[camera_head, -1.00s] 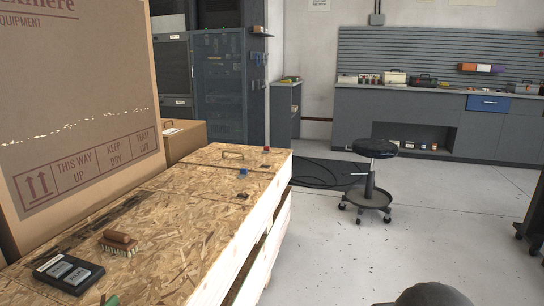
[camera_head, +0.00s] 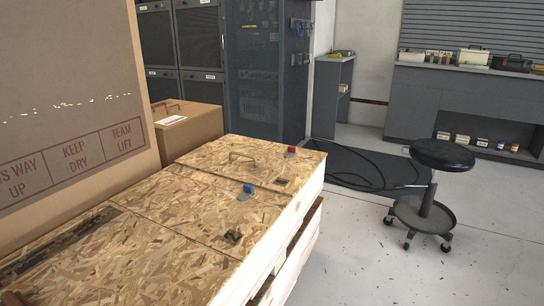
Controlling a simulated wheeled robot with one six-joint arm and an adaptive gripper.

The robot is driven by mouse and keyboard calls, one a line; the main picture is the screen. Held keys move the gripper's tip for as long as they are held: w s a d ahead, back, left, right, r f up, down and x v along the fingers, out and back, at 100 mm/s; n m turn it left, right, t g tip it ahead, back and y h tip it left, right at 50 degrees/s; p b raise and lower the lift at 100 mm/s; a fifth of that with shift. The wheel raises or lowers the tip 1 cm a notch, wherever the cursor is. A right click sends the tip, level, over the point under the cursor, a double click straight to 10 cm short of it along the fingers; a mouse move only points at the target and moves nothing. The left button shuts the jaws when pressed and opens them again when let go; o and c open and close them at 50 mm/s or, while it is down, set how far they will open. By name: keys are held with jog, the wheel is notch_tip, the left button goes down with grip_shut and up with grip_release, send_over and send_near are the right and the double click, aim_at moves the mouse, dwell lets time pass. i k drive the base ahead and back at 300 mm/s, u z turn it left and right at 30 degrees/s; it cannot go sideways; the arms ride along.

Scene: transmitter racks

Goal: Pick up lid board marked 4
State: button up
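A long wooden crate topped with chipboard lid boards runs from the bottom left toward the middle. The far lid board (camera_head: 215,157) has a wire handle (camera_head: 242,157), with a red block (camera_head: 291,151) and a small dark patch (camera_head: 282,182) near its right edge. A seam separates it from the middle lid board (camera_head: 180,200), which has a blue block (camera_head: 248,188) and a dark latch-like piece (camera_head: 233,236) near its right side. The boards lie flat. I cannot read a number 4 on any of them. My gripper is not in view.
A large cardboard box (camera_head: 70,90) stands along the crate's left side, with a smaller box (camera_head: 190,128) behind. A black stool (camera_head: 440,155) stands on the right. Dark racks (camera_head: 265,70) and a grey workbench (camera_head: 430,105) are behind.

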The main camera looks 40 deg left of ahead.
aim_at(284, 176)
jog(key=u, duration=0.4)
jog(key=i, duration=0.85)
jog(key=u, duration=1.25)
jog(key=i, duration=0.45)
jog(key=u, duration=0.5)
